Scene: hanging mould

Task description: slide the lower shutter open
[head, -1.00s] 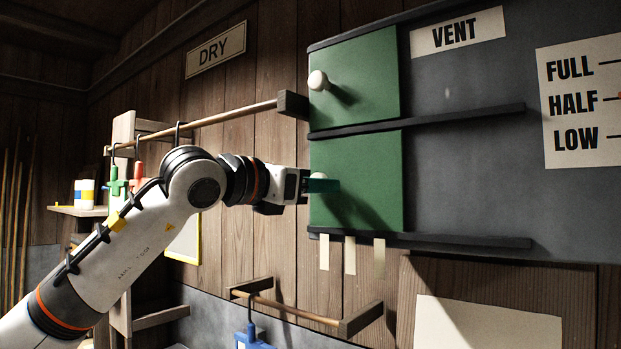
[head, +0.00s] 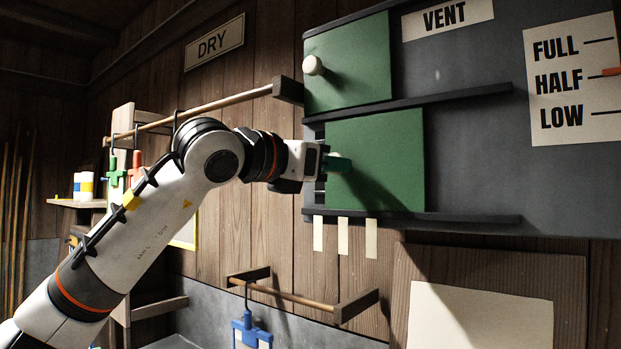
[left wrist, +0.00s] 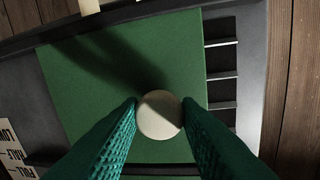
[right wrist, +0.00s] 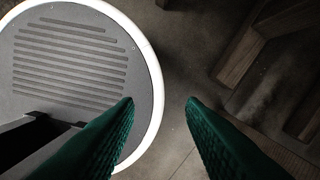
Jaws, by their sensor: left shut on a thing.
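The lower shutter (head: 385,165) is a green panel between two dark rails on the vent board. It stands to the right of the upper shutter (head: 350,65), and a narrow strip of vent opening shows at its left edge. My left gripper (head: 338,163) is shut on the shutter's round white knob (left wrist: 160,115), which shows between the green fingers in the left wrist view. In the head view the fingers mostly hide this knob. In the left wrist view, dark slots (left wrist: 221,75) show beside the shutter. My right gripper (right wrist: 160,102) is open and empty above the floor.
A middle rail (head: 450,100) and a bottom rail (head: 460,217) run on to the right, with bare board between them. A label sheet (head: 572,80) reads FULL, HALF, LOW. Paper strips (head: 343,236) hang below the bottom rail. A wooden rod (head: 290,296) stands out below.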

